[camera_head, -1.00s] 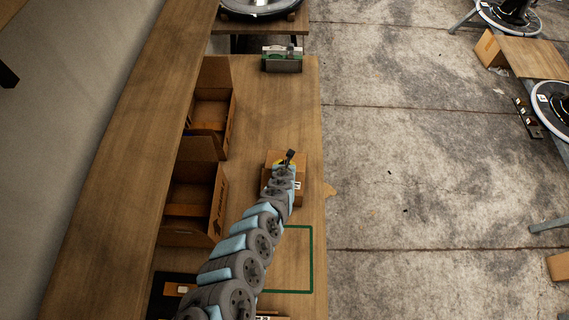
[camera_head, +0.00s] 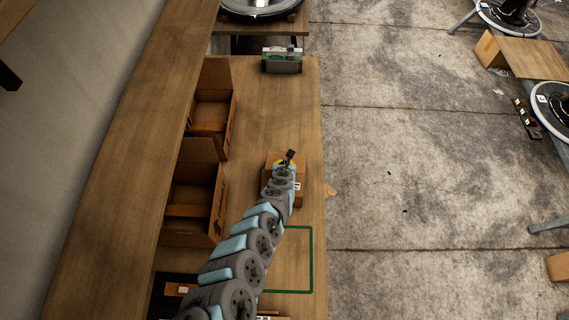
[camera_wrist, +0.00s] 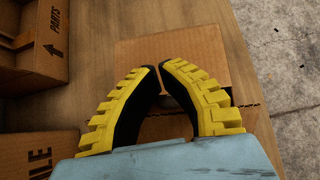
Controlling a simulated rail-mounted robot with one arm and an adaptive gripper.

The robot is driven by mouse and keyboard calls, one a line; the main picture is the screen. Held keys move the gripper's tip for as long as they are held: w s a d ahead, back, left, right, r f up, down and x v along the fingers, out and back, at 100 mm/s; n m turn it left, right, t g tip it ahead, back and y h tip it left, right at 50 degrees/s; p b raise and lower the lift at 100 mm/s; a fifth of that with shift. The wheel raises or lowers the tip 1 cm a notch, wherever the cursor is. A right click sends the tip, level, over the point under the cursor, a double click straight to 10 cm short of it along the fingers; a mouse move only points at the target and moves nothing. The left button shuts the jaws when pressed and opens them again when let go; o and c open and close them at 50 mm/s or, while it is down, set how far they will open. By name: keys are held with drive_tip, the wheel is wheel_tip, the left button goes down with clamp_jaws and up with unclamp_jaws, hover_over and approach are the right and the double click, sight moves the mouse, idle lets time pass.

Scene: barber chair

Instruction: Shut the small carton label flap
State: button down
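The small brown carton (camera_head: 301,194) stands on the wooden bench near its right edge, partly hidden by my arm. In the wrist view a plain cardboard panel (camera_wrist: 195,45) of it lies ahead of and under my fingertips. A slotted cardboard edge (camera_wrist: 258,122) shows nearer the wrist, at right. I cannot tell which part is the label flap or how far it stands open. My gripper (camera_wrist: 160,66) has yellow-ridged black fingers with tips almost together and nothing visible between them. In the head view my gripper (camera_head: 281,163) is over the carton; contact is unclear.
Open cardboard bins (camera_head: 217,205) stand along the bench's left side, close to the carton. A green outlined square (camera_head: 312,260) is on the bench in front. A grey and green item (camera_head: 282,62) stands at the far end. The bench (camera_head: 275,110) between is clear.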

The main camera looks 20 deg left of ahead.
drive_tip(key=shift+r+p, duration=0.45)
drive_tip(key=shift+r, duration=0.1)
